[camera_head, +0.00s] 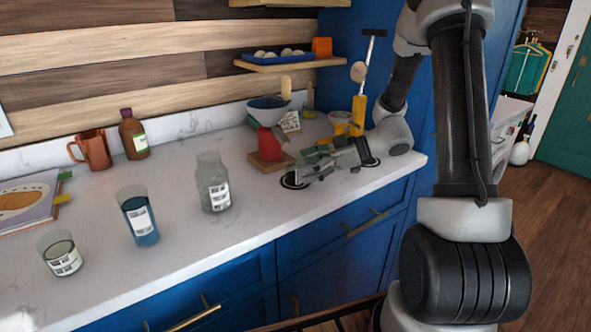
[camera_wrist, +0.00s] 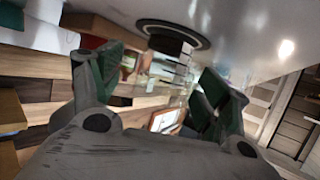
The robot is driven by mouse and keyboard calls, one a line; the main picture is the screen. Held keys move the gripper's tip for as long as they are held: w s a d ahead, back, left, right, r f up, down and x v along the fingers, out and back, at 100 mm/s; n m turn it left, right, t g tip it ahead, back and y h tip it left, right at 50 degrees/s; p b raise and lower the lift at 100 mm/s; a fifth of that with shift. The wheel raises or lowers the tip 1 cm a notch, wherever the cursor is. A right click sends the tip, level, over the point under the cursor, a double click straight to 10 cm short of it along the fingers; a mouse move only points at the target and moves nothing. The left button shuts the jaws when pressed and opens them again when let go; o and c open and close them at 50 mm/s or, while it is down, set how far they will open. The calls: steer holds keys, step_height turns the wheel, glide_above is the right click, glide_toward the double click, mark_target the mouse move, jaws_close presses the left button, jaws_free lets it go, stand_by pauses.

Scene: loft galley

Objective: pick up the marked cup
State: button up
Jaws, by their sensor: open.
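Several vessels with printed white labels stand on the white counter: a short clear glass (camera_head: 60,254) at front left, a glass with blue contents (camera_head: 138,216), and a clear jar (camera_head: 212,182). A red cup (camera_head: 268,144) stands on a small wooden board (camera_head: 270,164) farther back. I cannot tell for sure which one is the marked cup. My gripper (camera_head: 304,165) is open and low over the counter, just right of the board and apart from the labelled vessels. In the wrist view its green-padded fingers (camera_wrist: 160,78) are spread with nothing held between them.
Black rings lie on the counter (camera_head: 262,222) by my gripper; one ring (camera_wrist: 174,35) shows in the wrist view. A bowl (camera_head: 266,112), yellow holder (camera_head: 344,124), copper mug (camera_head: 92,150), brown bottle (camera_head: 133,136) and book (camera_head: 28,200) stand around. The front middle counter is clear.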

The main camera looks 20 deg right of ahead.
mark_target(301, 158)
steer(key=x, duration=0.4)
steer(key=shift+s+f, duration=0.2)
steer(key=c, duration=1.2)
steer(key=shift+o, duration=0.2)
steer(key=shift+r, duration=0.15)
steer(key=shift+r, duration=0.35)
steer(key=r, duration=0.2)
steer(key=shift+s+d+r, duration=0.1)
steer(key=shift+d+r, duration=0.15)
steer(key=shift+r, duration=0.1)
steer(key=s+d, duration=0.2)
steer(key=d, duration=0.3)
steer(key=s+d, duration=0.2)
steer(key=d, duration=0.3)
steer(key=s+d, duration=0.2)
steer(key=d, duration=0.4)
steer(key=shift+s, duration=0.35)
